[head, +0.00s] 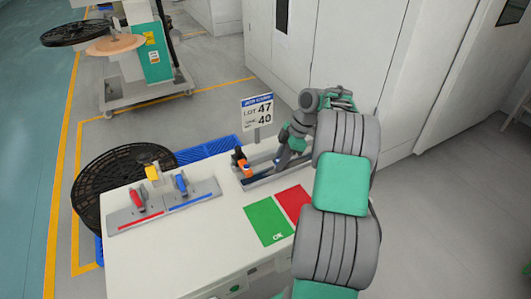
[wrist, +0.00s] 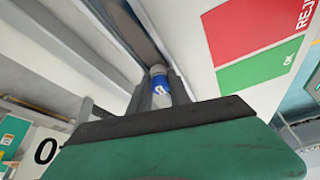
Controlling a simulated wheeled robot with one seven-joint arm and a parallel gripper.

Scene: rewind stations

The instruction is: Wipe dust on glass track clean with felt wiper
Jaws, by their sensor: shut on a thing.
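The track (head: 262,180) is a long grey channel along the back right of the white bench; it also shows in the wrist view as a dark strip between pale rails (wrist: 128,28). My gripper (head: 280,158) is low over this track. In the wrist view its two fingers (wrist: 160,92) are shut on a small blue and white piece, which I take to be the felt wiper (wrist: 160,80). The wiper's lower end is at the dark strip; I cannot tell whether it touches. Dust cannot be made out.
An orange and black device (head: 242,164) stands at the track's left end. A green mat (head: 267,222) and a red mat (head: 294,203) lie in front. A sign (head: 258,110) stands behind. A plate with red and blue clamps (head: 163,205) and a black reel (head: 95,190) are at left.

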